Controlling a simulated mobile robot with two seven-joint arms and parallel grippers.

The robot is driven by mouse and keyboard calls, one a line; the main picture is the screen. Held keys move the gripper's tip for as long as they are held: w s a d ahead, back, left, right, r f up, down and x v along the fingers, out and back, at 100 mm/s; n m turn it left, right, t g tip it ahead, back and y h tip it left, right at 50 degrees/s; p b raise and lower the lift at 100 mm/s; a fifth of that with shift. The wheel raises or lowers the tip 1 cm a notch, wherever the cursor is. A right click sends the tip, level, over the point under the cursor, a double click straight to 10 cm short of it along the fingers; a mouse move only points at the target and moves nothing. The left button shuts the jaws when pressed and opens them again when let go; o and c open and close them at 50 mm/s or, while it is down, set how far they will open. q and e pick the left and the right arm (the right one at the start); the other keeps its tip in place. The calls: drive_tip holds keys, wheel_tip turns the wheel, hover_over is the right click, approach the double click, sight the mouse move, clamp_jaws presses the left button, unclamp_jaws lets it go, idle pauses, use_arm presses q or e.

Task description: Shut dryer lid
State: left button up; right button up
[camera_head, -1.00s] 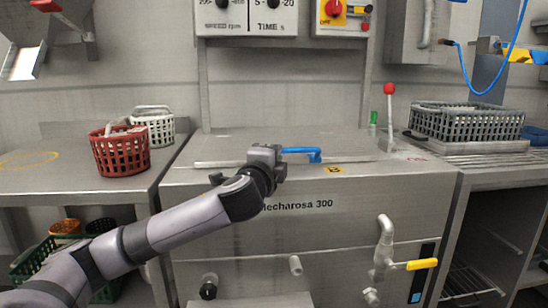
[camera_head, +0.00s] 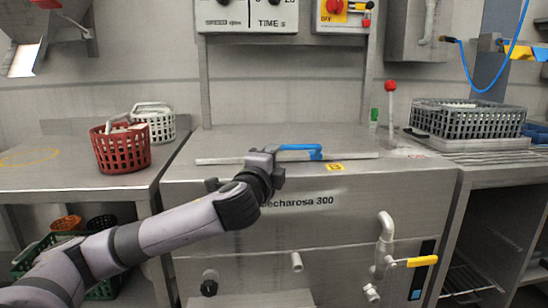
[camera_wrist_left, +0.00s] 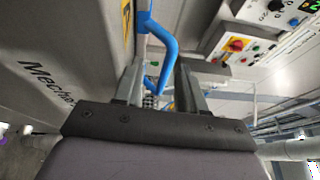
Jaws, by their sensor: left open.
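The dryer is the steel machine lettered "Mecharosa 300" (camera_head: 300,222). Its lid (camera_head: 250,142) lies flat, or nearly flat, across the top; no clear gap shows at its front edge. A blue handle (camera_head: 300,148) stands at the lid's front edge, right of my left gripper. My left gripper (camera_head: 268,158) is at the front edge, beside the handle's left end. In the left wrist view its fingers (camera_wrist_left: 162,88) are apart, with the blue handle (camera_wrist_left: 165,45) reaching down between or just beyond them. Contact cannot be told. My right gripper is not in view.
A red basket (camera_head: 122,150) and a white basket (camera_head: 158,127) stand on the left counter. A grey crate (camera_head: 465,120) stands on the right counter. A red-knobbed lever (camera_head: 390,88) rises behind the machine's right side. A yellow-handled valve (camera_head: 420,262) juts from the front.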

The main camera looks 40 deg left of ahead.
use_arm(q)
drive_tip(key=v, duration=0.5)
idle(0.6)
